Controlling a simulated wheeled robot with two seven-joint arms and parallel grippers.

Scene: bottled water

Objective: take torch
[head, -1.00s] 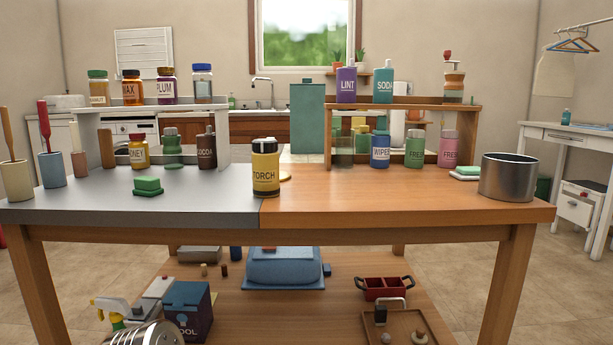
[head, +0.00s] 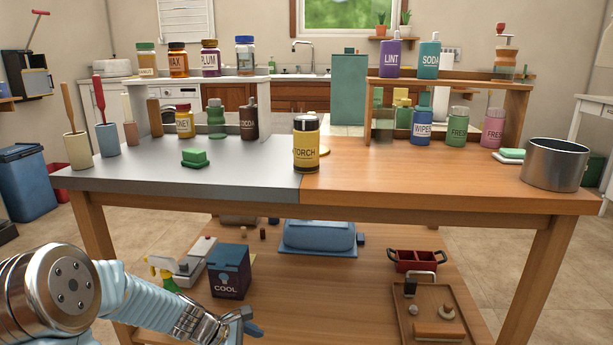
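The torch bottle (head: 306,143), yellow with a dark cap and a dark "TORCH" label, stands upright on the table near its front edge, by the seam between the grey and wooden tops. Nothing touches it from my side. My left gripper (head: 243,326) is low at the bottom of the head view, in front of the table and below its top, well apart from the bottle. Its fingers are small and partly turned away, so I cannot tell whether they are open. My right gripper is not in view.
A green sponge (head: 194,157) lies left of the torch bottle, and a steel pot (head: 555,164) stands at the right end. Two small shelves with several bottles stand behind. The table's front edge (head: 400,201) lies between my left gripper and the tabletop.

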